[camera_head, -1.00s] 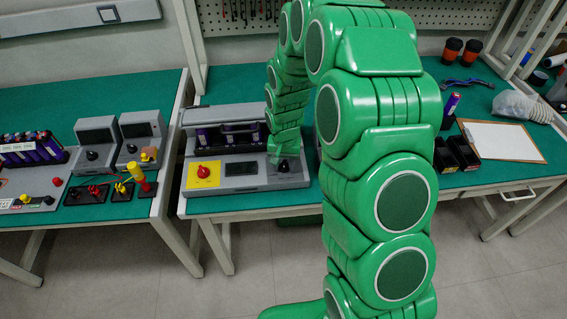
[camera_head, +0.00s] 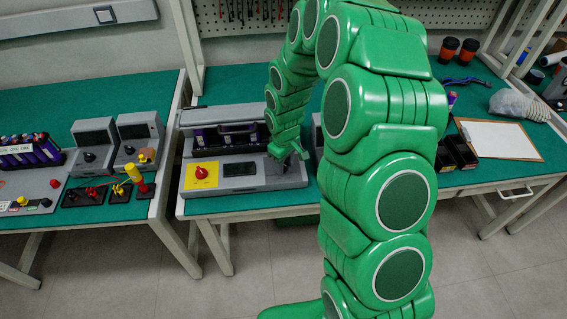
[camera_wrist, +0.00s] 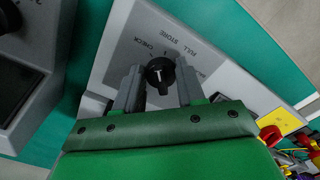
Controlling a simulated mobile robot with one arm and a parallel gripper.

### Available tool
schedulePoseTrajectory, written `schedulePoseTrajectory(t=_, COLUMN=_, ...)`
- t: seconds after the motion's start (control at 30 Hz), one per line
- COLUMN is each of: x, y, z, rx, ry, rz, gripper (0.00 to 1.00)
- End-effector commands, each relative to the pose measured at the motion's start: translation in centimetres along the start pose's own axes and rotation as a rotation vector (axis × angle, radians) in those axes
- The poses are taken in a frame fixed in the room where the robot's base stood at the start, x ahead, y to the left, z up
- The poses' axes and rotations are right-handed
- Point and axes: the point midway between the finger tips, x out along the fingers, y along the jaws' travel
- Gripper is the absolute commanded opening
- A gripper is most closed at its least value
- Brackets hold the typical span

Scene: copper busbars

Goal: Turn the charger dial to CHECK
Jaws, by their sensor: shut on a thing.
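The charger (camera_head: 245,180) is a grey unit on the green table, with a sloped front. In the wrist view its black dial (camera_wrist: 159,71) has a white mark. The printed words CHECK, FULL and STORE are around it, with CHECK at its upper left. I cannot tell which word the mark points to. My gripper (camera_wrist: 158,80) is shut on the dial, one grey finger on each side. In the head view my gripper (camera_head: 289,155) is at the right of the charger's front and hides the dial.
A red knob (camera_head: 201,171) on a yellow plate is at the charger's left front. A second grey unit with a black knob (camera_wrist: 9,16) stands close by in the wrist view. A clipboard (camera_head: 500,139) lies at the right. Small grey units (camera_head: 97,140) stand on the left table.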

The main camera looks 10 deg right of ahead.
Motion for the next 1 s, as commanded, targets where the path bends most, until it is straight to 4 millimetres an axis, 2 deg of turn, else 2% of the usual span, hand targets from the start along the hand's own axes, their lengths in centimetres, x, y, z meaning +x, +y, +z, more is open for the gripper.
schedulePoseTrajectory(t=0.4, x=-0.05, y=0.17, z=-0.10, rx=-0.264, ry=0.002, rz=0.001, gripper=0.09)
schedulePoseTrajectory(t=1.0, x=-0.04, y=0.21, z=-0.11, rx=-0.336, ry=0.001, rz=0.001, gripper=0.09)
